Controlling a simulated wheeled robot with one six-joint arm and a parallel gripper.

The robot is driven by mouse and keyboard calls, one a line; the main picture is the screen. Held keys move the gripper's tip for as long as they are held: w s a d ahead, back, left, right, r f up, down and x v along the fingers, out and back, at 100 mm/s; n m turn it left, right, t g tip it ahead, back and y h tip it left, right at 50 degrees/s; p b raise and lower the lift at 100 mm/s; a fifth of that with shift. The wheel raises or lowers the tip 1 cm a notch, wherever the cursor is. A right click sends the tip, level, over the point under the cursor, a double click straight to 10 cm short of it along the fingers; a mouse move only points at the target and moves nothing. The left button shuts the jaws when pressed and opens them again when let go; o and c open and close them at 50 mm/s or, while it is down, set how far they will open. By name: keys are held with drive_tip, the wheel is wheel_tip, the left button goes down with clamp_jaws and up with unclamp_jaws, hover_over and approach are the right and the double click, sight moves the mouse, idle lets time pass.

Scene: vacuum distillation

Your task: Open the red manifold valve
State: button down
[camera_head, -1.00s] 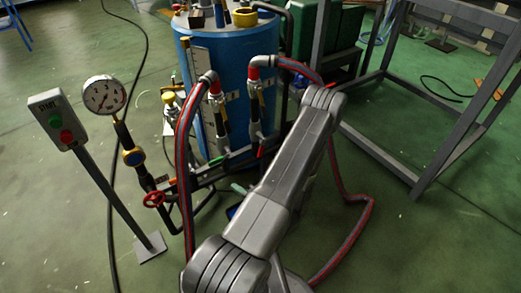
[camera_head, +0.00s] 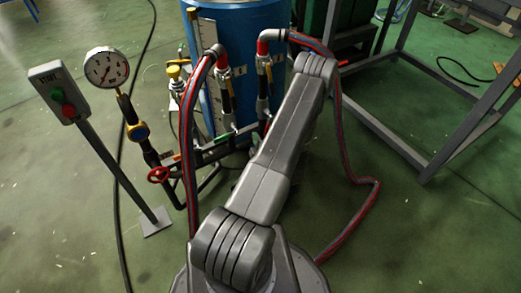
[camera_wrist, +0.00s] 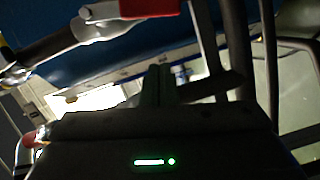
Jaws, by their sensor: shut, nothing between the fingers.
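A small red lever (camera_head: 268,128) shows on the right part of the manifold, close to my arm. I cannot tell which of these is the red manifold valve. In the wrist view a red handle (camera_wrist: 135,9) with a metal fitting lies at the top edge, partly cut off. My gripper (camera_wrist: 158,80) is shut and empty, pointing past it with a gap in the picture. In the head view my arm hides the gripper.
A pressure gauge (camera_head: 106,67) and a control box on a post (camera_head: 58,92) stand left. Red-and-grey hoses (camera_head: 352,205) loop on both sides of my arm. A grey metal frame (camera_head: 425,160) stands right. The left floor is mostly clear.

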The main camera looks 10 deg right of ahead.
drive_tip(key=shift+w+d+f+b, duration=0.15)
drive_tip(key=shift+w+d, duration=0.1)
drive_tip(key=shift+d, duration=0.35)
drive_tip(key=shift+w+d+f+b, duration=0.1)
drive_tip(key=shift+w+d+f, duration=0.15)
drive_tip(key=shift+d, duration=0.4)
drive_tip(key=shift+w+d+f+b, duration=0.15)
drive_tip(key=shift+w+d, duration=0.15)
drive_tip(key=shift+d, duration=0.3)
drive_tip(key=shift+w+d+f+b, duration=0.15)
drive_tip(key=shift+d+f+b, duration=0.2)
drive_tip(key=shift+d+b, duration=0.25)
drive_tip(key=shift+a, duration=0.2)
